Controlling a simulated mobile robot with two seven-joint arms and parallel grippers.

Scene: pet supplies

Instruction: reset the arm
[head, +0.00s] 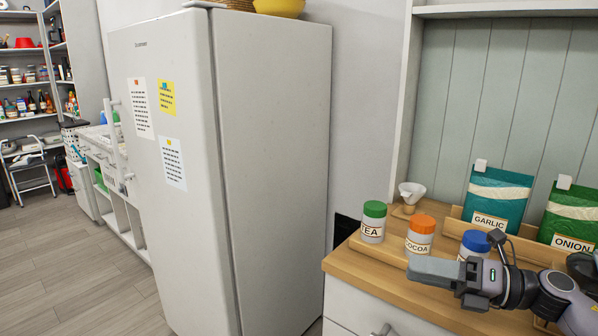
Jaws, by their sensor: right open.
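My right gripper (432,271) is at the lower right, over the wooden counter, with its jaws pointing left. It is open, and I see nothing held in it. It is in front of the jar with the blue lid (475,243) and hides part of that jar. The cocoa jar with the orange lid (421,234) stands just behind the jaws. My left gripper is not in view.
The wooden counter (378,280) also holds a green-lidded jar (373,222), a small white cup (412,193), a garlic bag (497,197) and an onion bag (572,215). A white fridge (270,160) stands left of it.

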